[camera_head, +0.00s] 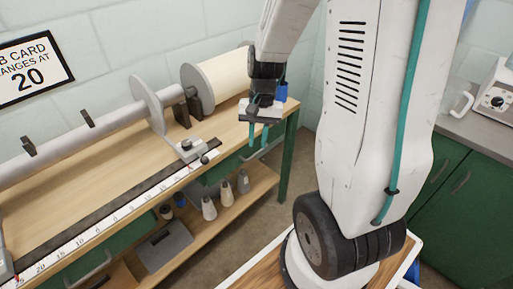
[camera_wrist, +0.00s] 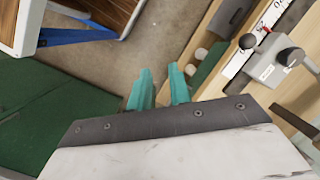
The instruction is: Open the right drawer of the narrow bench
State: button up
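The narrow bench (camera_head: 95,185) has a wooden top, green legs and green drawer fronts. The right drawer (camera_head: 226,168) is under the front edge at the bench's right end and looks closed. Its handle is largely hidden by my fingers, so I cannot make it out clearly. My gripper (camera_head: 257,147) points down just in front of this drawer, with its two teal fingers apart and nothing seen between them. In the wrist view my gripper (camera_wrist: 160,85) also shows a gap between the fingers, with a green drawer front (camera_wrist: 211,68) close to their right. I cannot tell whether they touch the drawer.
A metal ruler (camera_head: 105,220) runs along the bench's front edge, with a grey block (camera_head: 185,148) on it. A large roller (camera_head: 215,80) lies behind. Several thread cones (camera_head: 226,193) stand on the lower shelf. A green cabinet (camera_head: 470,205) is at the right. The floor in front is partly clear.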

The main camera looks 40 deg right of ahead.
aim_at(258, 152)
jog(key=w+d+f+m+t+h, duration=0.2)
jog(key=w+d+f+m+t, duration=0.1)
jog(key=w+d+f+m, duration=0.65)
jog(key=shift+n, duration=0.65)
jog(key=shift+w+f, duration=0.25)
jog(key=shift+f, duration=1.3)
jog(key=shift+w+f, duration=0.2)
jog(key=shift+f, duration=1.35)
jog(key=shift+w+f, duration=0.25)
jog(key=shift+f, duration=1.3)
grip_shut()
